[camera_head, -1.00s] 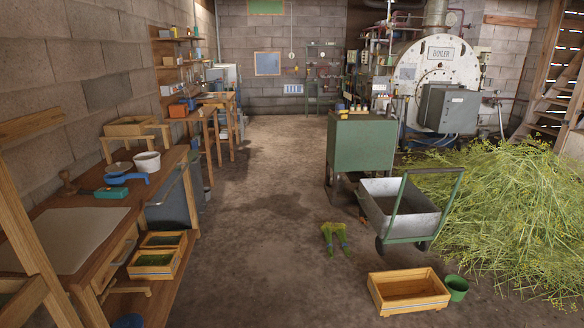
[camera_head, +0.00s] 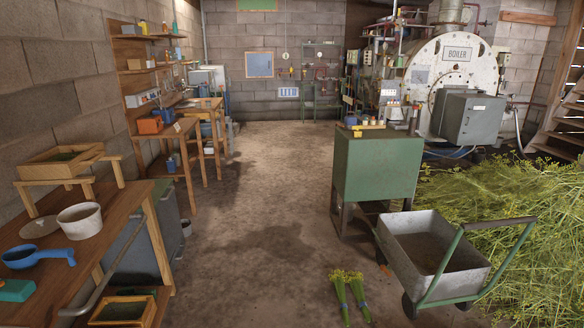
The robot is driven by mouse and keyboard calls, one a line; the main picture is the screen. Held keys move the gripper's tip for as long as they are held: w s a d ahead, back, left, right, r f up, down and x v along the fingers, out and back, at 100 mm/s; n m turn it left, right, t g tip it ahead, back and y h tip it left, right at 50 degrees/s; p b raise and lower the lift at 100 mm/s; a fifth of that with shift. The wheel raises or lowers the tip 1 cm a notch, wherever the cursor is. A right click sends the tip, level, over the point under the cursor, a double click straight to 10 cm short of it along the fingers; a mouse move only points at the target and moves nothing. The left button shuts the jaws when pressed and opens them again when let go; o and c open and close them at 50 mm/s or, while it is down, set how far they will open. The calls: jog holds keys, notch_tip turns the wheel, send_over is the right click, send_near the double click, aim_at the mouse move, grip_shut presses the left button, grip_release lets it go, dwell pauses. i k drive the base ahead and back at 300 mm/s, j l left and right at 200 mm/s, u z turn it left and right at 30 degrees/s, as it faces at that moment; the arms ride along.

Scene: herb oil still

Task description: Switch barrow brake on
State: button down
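The barrow (camera_head: 433,262) stands on the floor at the lower right. It has a grey metal tub, a green tube frame with a push handle (camera_head: 487,227), and dark wheels (camera_head: 409,305) at its near side. The tub looks empty apart from some brown dirt. I cannot make out a brake lever on it or tell its setting at this size. My gripper is not in this view.
A green cabinet (camera_head: 376,166) stands just behind the barrow. A heap of cut herbs (camera_head: 530,240) lies close at its right. Two herb bundles (camera_head: 350,290) lie on the floor left of it. The floor (camera_head: 265,210) between bench (camera_head: 100,236) and cabinet is clear.

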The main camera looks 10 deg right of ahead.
aim_at(382, 268)
jog(key=i+u, duration=0.2)
jog(key=i, duration=0.75)
jog(key=i+l+u, duration=0.1)
jog(key=i+u, duration=0.15)
jog(key=i, duration=0.7)
jog(key=i+z, duration=0.35)
jog(key=i, duration=0.25)
jog(key=i+z, duration=0.3)
jog(key=i, duration=0.35)
jog(key=i+j+z, duration=0.35)
jog(key=i, duration=0.25)
jog(key=i+z, duration=0.2)
jog(key=i, duration=0.35)
